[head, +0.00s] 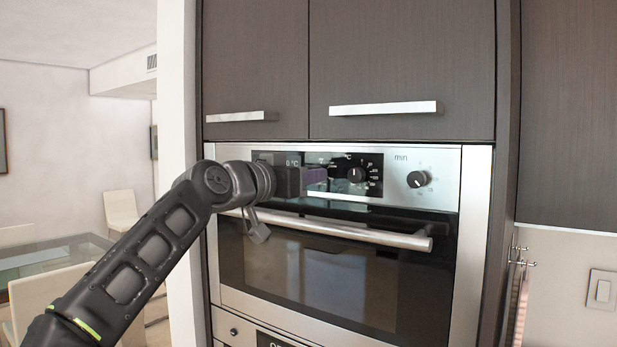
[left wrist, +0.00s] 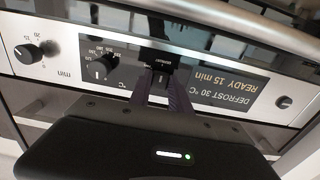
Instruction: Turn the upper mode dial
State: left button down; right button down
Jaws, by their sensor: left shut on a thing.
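The upper oven's control panel shows in the head view. My left gripper (head: 314,182) reaches it from the left and covers most of the mode dial. In the left wrist view, which is upside down, my left gripper (left wrist: 160,84) is shut on the dark mode dial (left wrist: 161,72), one finger on each side. The dial's pointer angle is hard to read. The display (left wrist: 232,90) reads "DEFROST 30 °C READY 15 min". My right gripper is in neither view.
The temperature dial (head: 356,174) and the minutes dial (head: 418,179) sit right of my gripper. A long oven door handle (head: 345,231) juts out just below the panel. Cupboard handles (head: 385,108) are above. A small round knob (left wrist: 284,102) sits beyond the display.

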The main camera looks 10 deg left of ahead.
pick_arm(q)
jog(key=shift+f, duration=0.25)
jog(key=c, duration=1.6)
grip_release()
jog(key=o, duration=0.4)
jog(key=shift+r, duration=0.15)
jog(key=shift+s+a+b, duration=0.25)
jog(key=shift+s+b, duration=0.2)
jog(key=shift+s, duration=0.1)
jog(key=b+v, duration=0.3)
jog(key=v, duration=0.3)
jog(key=shift+s, duration=0.3)
